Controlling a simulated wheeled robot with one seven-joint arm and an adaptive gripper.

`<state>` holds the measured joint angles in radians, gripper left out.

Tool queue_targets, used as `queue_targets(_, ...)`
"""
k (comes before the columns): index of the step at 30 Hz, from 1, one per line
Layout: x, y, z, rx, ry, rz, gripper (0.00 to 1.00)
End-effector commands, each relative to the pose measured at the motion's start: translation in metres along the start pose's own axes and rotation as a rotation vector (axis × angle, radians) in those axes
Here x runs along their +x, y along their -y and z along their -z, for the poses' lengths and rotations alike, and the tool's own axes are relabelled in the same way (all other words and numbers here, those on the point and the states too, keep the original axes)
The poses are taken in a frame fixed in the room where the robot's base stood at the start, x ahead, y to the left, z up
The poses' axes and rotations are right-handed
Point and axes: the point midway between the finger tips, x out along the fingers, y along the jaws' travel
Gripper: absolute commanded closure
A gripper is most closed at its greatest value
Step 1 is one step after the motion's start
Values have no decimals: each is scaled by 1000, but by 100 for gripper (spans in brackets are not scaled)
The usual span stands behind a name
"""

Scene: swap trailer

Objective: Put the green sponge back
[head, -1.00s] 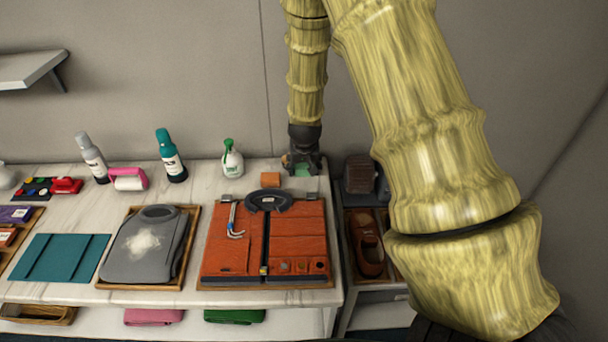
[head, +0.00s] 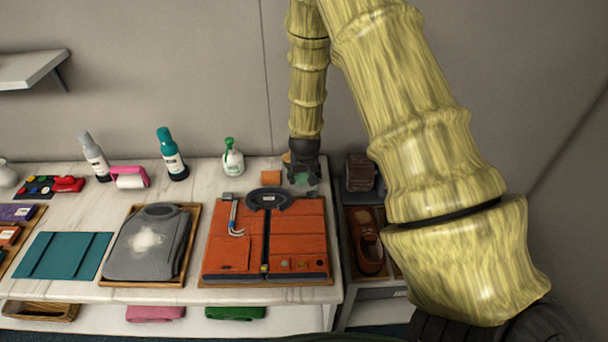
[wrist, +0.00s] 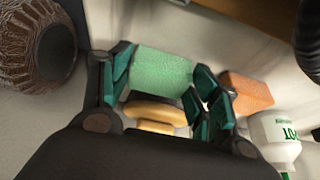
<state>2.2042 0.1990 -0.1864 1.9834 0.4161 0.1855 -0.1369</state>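The green sponge (wrist: 162,74) is a light green block between the two teal fingers of my gripper (wrist: 163,88) in the wrist view. Both fingers meet its sides, so my gripper looks shut on it. In the head view my gripper (head: 303,178) points down at the back right of the counter, with the sponge (head: 302,179) partly hidden at its tips. An orange sponge (head: 271,176) lies to the left, also in the wrist view (wrist: 247,90). A rounded yellow item (wrist: 154,112) shows behind the green sponge. Whether the green sponge touches the counter is unclear.
An orange case (head: 245,240) with a dark handle lies in front of my gripper. A white spray bottle (head: 233,161) stands to the left. A brown ridged item (head: 359,174) and brown shoe (head: 367,248) are to the right. Bare counter (head: 205,180) lies left of the bottle.

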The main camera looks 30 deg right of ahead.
Motion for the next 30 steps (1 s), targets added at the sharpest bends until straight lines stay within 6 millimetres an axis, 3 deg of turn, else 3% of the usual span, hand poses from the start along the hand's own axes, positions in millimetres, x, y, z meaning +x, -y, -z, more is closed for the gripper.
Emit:
queue_targets(3,0,0,0,0,0,0,19)
queue_targets(17,-6,0,1,0,0,0,19)
queue_targets(30,-54,1,1,0,-2,1,19)
